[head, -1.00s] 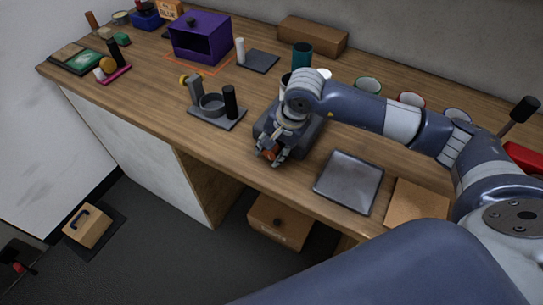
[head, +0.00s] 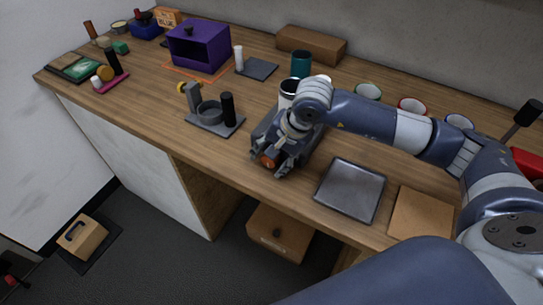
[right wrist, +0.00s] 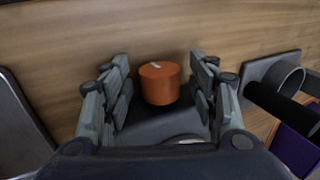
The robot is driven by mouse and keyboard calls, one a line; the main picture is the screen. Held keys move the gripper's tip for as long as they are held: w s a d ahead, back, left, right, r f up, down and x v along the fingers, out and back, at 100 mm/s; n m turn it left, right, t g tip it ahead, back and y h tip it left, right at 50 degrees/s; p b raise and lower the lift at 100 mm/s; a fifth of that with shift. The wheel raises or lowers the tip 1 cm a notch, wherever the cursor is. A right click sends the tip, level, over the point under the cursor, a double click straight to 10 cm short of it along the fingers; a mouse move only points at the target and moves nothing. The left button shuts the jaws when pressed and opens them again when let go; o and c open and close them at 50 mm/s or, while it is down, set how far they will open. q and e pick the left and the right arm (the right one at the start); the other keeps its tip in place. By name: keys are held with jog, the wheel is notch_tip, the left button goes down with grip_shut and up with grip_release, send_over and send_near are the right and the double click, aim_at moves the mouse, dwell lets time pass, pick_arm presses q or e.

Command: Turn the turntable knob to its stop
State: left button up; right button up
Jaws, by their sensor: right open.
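The turntable knob is a short orange cylinder (right wrist: 160,84) with a pale mark on its top edge. It stands at the front of a dark grey base (right wrist: 150,126), near the counter's front edge. In the head view the knob (head: 268,161) and base (head: 264,128) are partly hidden by my right arm. My right gripper (right wrist: 162,78) is open, with one finger on each side of the knob. A gap shows on both sides, so the knob is not gripped. In the head view my right gripper (head: 282,163) is over the base. My left gripper is not in view.
A grey tray (head: 350,190) and a brown board (head: 420,213) lie right of the base. A grey stand with a ring and black post (head: 228,109) is to the left. Cups, including a teal one (head: 301,64), stand behind my arm. Bare wood lies in front.

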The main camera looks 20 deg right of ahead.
jog(key=shift+r, duration=0.1)
jog(key=v, duration=1.2)
